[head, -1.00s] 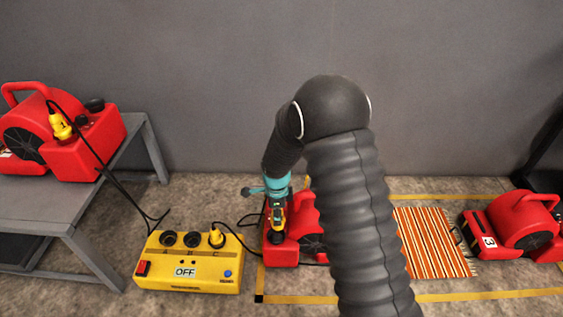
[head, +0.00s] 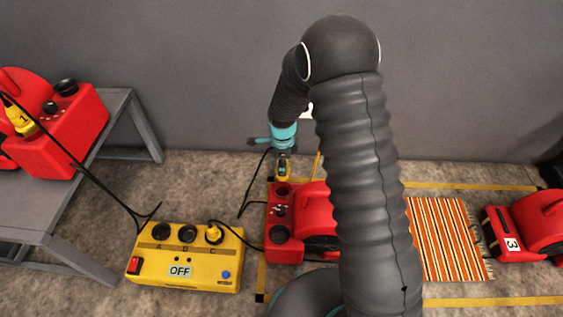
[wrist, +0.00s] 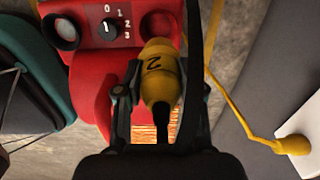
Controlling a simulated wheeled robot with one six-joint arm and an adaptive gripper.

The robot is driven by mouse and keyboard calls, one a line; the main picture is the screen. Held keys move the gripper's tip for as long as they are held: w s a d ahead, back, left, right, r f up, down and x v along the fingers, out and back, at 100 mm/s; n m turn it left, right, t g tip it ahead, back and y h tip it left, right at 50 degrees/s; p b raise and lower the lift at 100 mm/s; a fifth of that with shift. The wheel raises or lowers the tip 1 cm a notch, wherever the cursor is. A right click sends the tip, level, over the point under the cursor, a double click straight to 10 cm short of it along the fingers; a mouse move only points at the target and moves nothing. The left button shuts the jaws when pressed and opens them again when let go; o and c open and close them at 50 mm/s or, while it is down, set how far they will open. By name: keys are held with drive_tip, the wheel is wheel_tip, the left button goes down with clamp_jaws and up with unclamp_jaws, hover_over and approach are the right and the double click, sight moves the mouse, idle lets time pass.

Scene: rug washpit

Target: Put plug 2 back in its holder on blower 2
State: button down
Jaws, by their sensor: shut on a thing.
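My gripper (wrist: 155,90) is shut on the yellow plug 2 (wrist: 158,75), whose black cable leaves towards the wrist. In the head view plug 2 (head: 283,173) hangs below the teal wrist, at the back end of blower 2's control panel. Blower 2 (head: 287,245) is red and stands on the floor, partly hidden by my arm. In the wrist view its panel (wrist: 90,12) shows a ringed round opening (wrist: 65,32), a dial (wrist: 109,28) and a dark round recess (wrist: 160,22) just beyond the plug's tip. I cannot tell whether the plug touches the panel.
A yellow power box (head: 180,280) reading OFF stands left, with a yellow plug (head: 213,231) in socket C. Blower 1 (head: 65,135) is on a grey table (head: 120,105). A striped rug (head: 445,240) and blower 3 (head: 520,220) are right. The wall is behind.

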drive_tip(key=shift+f+b, duration=1.6)
drive_tip(key=shift+f, duration=1.5)
drive_tip(key=shift+a+f+b, duration=0.1)
drive_tip(key=shift+f+b, duration=1.45)
drive_tip(key=shift+f, duration=0.3)
drive_tip(key=c, duration=0.6)
unclamp_jaws()
drive_tip(key=shift+c, duration=0.2)
wheel_tip(320, 180, up, 12)
drive_tip(key=shift+s+r, duration=0.1)
drive_tip(key=shift+s, duration=0.05)
